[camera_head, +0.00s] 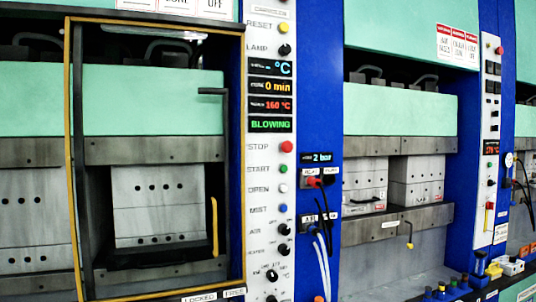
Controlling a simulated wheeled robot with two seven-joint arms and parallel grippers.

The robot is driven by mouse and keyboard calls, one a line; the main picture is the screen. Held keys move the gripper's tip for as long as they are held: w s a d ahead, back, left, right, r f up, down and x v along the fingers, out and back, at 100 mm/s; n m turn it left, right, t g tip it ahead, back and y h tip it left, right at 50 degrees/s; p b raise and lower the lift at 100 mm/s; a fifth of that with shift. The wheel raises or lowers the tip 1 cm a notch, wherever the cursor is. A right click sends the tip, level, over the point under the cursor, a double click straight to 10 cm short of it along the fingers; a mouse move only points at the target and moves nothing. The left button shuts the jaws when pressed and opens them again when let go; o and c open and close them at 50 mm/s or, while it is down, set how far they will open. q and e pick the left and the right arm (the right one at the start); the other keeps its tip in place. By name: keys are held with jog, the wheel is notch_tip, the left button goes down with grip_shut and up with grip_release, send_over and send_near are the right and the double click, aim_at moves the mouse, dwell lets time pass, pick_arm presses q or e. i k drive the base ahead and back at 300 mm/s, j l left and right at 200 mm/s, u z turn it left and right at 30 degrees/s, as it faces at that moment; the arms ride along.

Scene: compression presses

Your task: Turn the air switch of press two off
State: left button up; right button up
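A tall white control panel (270,180) stands right of the nearest press (150,170). A black knob (284,229) sits on it beside the label that reads AIR; its exact pointer position is too small to tell. A green display (270,124) above reads BLOWING. I cannot tell from a press number which press is two. Neither of my grippers is in view.
The panel also has a red stop button (286,146), a green button (284,169), a blue button (283,209) and more black knobs. Pale hoses (321,262) hang at a blue column. A second press (400,150) with its own panel (490,140) stands to the right.

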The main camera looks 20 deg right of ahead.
aim_at(285, 229)
jog(key=k+l+z, duration=0.1)
jog(key=z, duration=0.6)
